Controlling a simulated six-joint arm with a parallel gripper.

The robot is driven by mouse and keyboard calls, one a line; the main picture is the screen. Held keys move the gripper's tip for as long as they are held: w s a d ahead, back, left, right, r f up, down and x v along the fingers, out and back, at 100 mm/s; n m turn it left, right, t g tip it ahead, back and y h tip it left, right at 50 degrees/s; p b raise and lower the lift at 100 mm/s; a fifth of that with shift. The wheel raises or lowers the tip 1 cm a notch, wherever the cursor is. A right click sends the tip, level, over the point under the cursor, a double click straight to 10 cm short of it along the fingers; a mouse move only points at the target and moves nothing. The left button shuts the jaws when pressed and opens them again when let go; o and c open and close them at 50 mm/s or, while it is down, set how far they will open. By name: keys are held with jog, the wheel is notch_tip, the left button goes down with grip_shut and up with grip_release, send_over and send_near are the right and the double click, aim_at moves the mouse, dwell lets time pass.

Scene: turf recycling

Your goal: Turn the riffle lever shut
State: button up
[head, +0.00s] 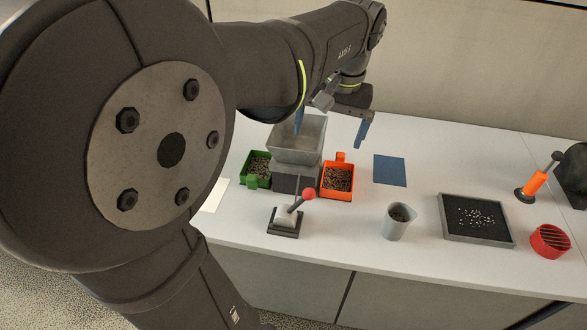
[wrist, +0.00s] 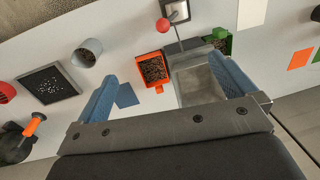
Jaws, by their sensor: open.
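The riffle lever has a red ball knob (head: 308,194) on a short arm above a small dark base (head: 285,232) with a pale block. The arm leans to the right in the head view. A thin rod runs from the base toward the grey riffle box with its open hopper (head: 297,152). In the wrist view the knob (wrist: 163,25) is near the top edge. My gripper (head: 329,140) is open and empty, its blue fingers above the hopper area, apart from the knob. In the wrist view the gripper (wrist: 163,75) straddles the orange tray and hopper from above.
A green tray (head: 251,180) and an orange tray (head: 338,194), both holding dark granules, flank the riffle. A grey cup (head: 397,222), a shallow tray (head: 445,228), a red slotted cup (head: 550,241) and an orange-handled tool (head: 534,185) stand right. A blue mat (head: 390,170) lies behind.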

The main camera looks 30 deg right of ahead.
jog(key=shift+r, duration=0.25)
jog(key=shift+c, duration=0.2)
